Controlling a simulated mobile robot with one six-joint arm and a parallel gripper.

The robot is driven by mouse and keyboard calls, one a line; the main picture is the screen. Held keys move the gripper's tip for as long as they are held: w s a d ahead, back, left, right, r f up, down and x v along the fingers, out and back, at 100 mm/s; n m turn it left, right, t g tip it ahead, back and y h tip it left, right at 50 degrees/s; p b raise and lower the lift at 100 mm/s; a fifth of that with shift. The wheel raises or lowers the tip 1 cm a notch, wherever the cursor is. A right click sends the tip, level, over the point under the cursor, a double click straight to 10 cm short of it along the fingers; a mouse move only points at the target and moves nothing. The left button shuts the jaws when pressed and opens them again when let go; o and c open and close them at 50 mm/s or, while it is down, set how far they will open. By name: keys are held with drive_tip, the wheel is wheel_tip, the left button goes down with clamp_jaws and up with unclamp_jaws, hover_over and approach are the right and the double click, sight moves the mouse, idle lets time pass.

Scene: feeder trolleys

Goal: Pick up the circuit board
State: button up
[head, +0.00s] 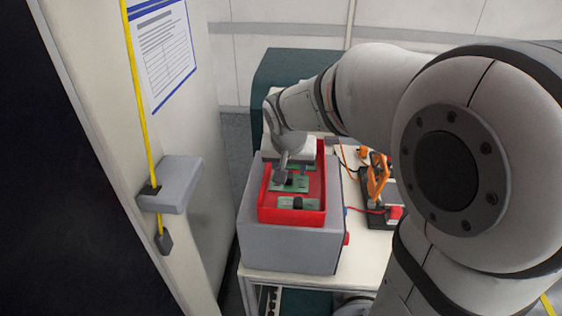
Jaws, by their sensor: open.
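Several green circuit boards lie in a red tray (293,218) on top of a grey box. One circuit board (299,203) lies near the front of the tray. Another circuit board (301,184) lies in the middle, close to my gripper. A further one shows partly at the back, under my wrist. My gripper (280,177) points down over the left middle of the tray. It is open and holds nothing that I can see. Its fingers are small here, and I cannot tell whether they touch the middle board.
The grey box (285,247) stands on a white table (355,272). An orange and black device (377,180) with a red cable stands to its right. A wall panel with a grey bracket (172,184) and yellow cord rises at left. My arm hides the right side.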

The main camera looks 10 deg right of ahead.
sight(289, 176)
drive_tip(key=p+x, duration=0.1)
drive_tip(key=x, duration=0.3)
drive_tip(key=shift+w+f, duration=0.15)
drive_tip(key=shift+c, duration=0.5)
clamp_jaws()
